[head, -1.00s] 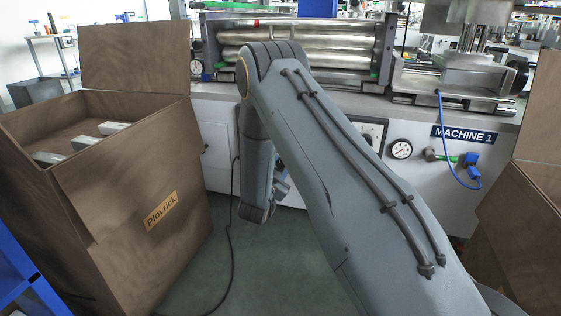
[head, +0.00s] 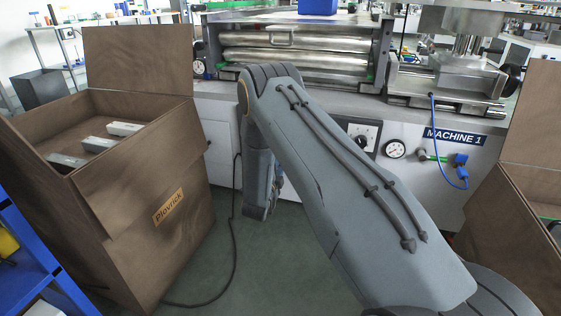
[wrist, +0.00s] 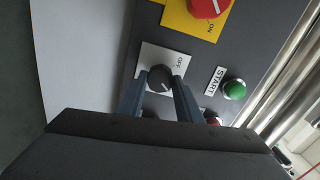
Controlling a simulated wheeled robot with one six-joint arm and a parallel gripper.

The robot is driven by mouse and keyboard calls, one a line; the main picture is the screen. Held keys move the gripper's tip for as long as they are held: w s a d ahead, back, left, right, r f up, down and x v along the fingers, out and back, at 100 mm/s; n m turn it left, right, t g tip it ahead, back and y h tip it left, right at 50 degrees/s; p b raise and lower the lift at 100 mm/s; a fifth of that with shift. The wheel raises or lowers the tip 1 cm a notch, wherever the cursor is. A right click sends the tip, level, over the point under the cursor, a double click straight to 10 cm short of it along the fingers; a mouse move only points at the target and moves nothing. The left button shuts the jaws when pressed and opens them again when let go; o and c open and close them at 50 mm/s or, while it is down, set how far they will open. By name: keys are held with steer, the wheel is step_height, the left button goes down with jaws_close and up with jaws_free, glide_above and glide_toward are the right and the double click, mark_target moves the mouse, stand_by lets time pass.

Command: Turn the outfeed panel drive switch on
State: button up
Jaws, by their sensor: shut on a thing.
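In the wrist view, a black rotary switch knob (wrist: 159,79) sits on a pale plate (wrist: 150,55) marked OFF, on a dark grey panel (wrist: 215,52). Its other marks are hidden by my fingers, and I cannot read its pointer clearly. My gripper (wrist: 160,84) has one finger on each side of this knob and is shut on it. In the head view, my forearm and wrist hang down in front of the machine, and the fingers, knob and panel cannot be made out.
Beside the knob are a red rotary switch (wrist: 208,5) on a yellow plate, a green START button (wrist: 234,89) and a partly hidden red button (wrist: 212,118). A brown crate (head: 125,215) stands left of my arm, another crate (head: 522,215) right. MACHINE 1 (head: 455,137) is ahead.

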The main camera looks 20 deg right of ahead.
steer(key=shift+f+m+p, duration=0.1)
steer(key=shift+m+p, duration=0.2)
steer(key=shift+m, duration=0.4)
steer(key=o, duration=1)
steer(key=shift+o, duration=0.2)
steer(key=p+v, duration=0.2)
steer(key=v, duration=0.6)
steer(key=shift+p, duration=0.4)
